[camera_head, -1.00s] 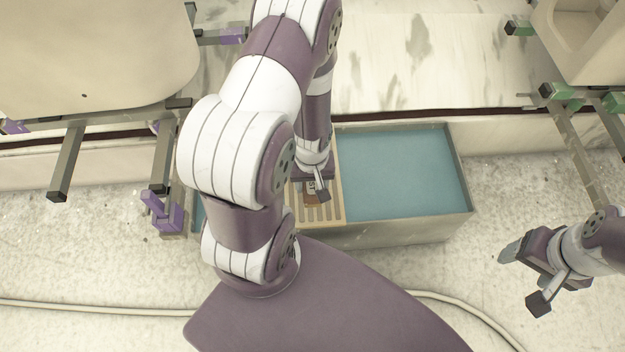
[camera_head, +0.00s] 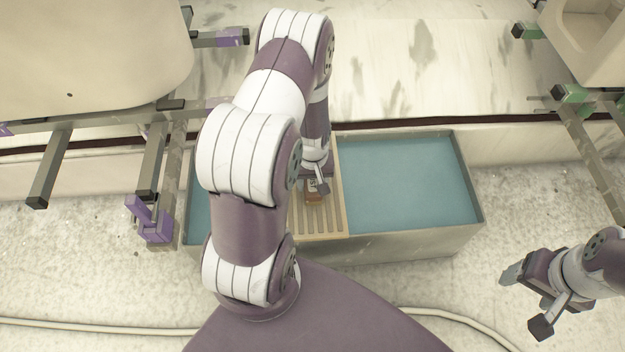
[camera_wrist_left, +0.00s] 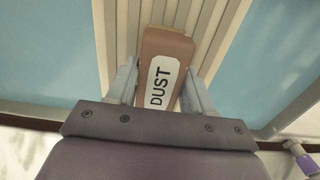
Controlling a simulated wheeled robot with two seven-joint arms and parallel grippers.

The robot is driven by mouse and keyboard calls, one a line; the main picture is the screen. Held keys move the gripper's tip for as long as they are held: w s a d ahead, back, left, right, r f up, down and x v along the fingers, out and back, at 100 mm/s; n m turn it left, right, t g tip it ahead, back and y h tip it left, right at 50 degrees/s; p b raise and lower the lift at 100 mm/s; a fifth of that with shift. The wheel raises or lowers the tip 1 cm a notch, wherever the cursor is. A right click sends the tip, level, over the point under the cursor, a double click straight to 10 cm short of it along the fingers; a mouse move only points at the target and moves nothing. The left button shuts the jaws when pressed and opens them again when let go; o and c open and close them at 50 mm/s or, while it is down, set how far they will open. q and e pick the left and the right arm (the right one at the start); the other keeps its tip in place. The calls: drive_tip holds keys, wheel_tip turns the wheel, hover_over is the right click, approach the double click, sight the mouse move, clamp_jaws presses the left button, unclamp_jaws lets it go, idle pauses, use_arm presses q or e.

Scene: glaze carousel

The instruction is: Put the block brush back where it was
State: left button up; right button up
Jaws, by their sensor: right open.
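The block brush (camera_head: 314,192) is a brown block with a white label reading DUST. It is over the slatted wooden rack (camera_head: 331,222) that spans the water trough. In the left wrist view the brush (camera_wrist_left: 168,48) lies between the two fingers of my left gripper (camera_wrist_left: 160,88), which look shut on its sides. In the head view my left gripper (camera_head: 318,184) partly covers the brush. I cannot tell whether the brush touches the slats. My right gripper (camera_head: 525,300) is open and empty over the floor at the right.
The trough (camera_head: 478,200) has grey walls and blue-green water (camera_head: 400,180) on both sides of the rack. Metal frames with purple clamps (camera_head: 152,224) stand at the left, with green clamps (camera_head: 574,95) at the right. A pale hose (camera_head: 100,325) lies on the floor.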

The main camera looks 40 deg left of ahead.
sight(315, 181)
use_arm(q)
drive_tip(key=o, duration=0.4)
wheel_tip(315, 181, up, 13)
drive_tip(key=p, duration=0.7)
drive_tip(key=s+d+r+m, duration=0.2)
drive_tip(key=d+r, duration=0.1)
drive_tip(key=r, duration=0.2)
drive_tip(key=s+d+r+m+t, duration=0.1)
drive_tip(key=d+r+m, duration=0.2)
drive_tip(key=d+r, duration=0.1)
drive_tip(key=s+d+r+m, duration=0.2)
drive_tip(key=d+r+m, duration=0.1)
drive_tip(key=r, duration=0.3)
drive_tip(key=shift+s+d, duration=0.3)
drive_tip(key=shift+d, duration=0.35)
